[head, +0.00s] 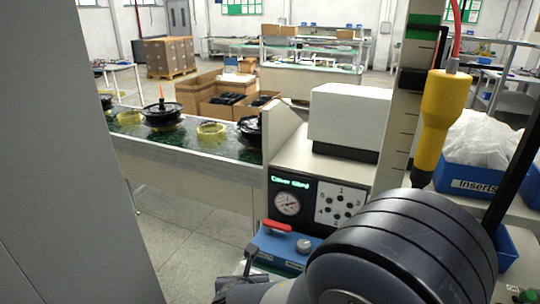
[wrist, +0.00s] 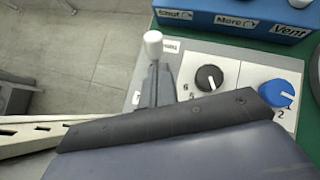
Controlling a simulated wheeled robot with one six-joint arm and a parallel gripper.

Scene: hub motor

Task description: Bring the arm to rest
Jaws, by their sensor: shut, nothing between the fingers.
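My gripper (wrist: 158,82) shows in the wrist view as two narrow grey fingers close together, shut and empty. In the head view my gripper (head: 249,258) is at the bottom, partly hidden by my own dark arm links, left of the blue box with the red lever (head: 277,226). In the wrist view a white knob (wrist: 152,37) shows just beyond the fingertips; I cannot tell whether they touch. A grey panel with a black knob (wrist: 209,77) and a blue knob (wrist: 277,92) lies to the right of the fingers.
A bench station has a gauge panel (head: 288,204) and a white box (head: 349,117). A yellow tool (head: 441,105) hangs at right above the blue Inserts bin (head: 470,182). A conveyor (head: 190,138) carries black hubs and yellow rings. Open floor lies below it.

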